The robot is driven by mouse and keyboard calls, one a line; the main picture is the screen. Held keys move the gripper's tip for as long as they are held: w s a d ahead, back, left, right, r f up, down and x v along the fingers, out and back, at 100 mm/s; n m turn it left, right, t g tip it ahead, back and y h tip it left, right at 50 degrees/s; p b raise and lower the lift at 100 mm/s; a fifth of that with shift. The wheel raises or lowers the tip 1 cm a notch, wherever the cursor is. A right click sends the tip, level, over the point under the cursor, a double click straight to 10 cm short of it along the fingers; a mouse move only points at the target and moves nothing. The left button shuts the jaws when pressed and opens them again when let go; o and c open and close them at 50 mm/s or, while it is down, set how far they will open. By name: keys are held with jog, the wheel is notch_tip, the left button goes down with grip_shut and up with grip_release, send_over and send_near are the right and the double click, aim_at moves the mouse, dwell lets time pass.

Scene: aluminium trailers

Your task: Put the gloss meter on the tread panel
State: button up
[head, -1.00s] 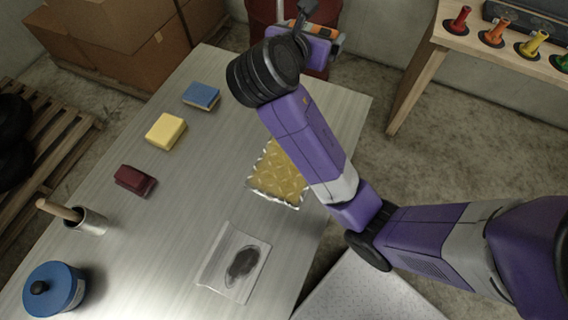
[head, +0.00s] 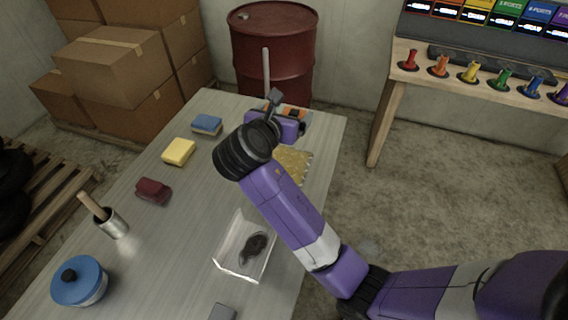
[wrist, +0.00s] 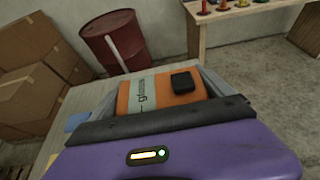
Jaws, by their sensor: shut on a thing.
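My gripper (head: 290,120) is shut on the orange and grey gloss meter (head: 299,112), which it holds above the far end of the table. In the wrist view the gloss meter (wrist: 138,96), with lettering and a black block on it, sits between the grey fingers. The tread panel (head: 296,166), yellow with a raised pattern and ragged silvery edges, lies on the table nearer than the gripper. My arm hides part of it in the head view. The wrist view does not show the panel.
A red drum (head: 272,60) stands behind.

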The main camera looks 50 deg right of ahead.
aim_at(285, 162)
notch_tip(285, 162, down, 16)
jog(key=shift+r, duration=0.15)
dwell(0.3)
jog(key=o, duration=1.3)
jog(key=shift+o, duration=0.2)
jog(key=b+v, duration=0.1)
jog(key=v, duration=1.1)
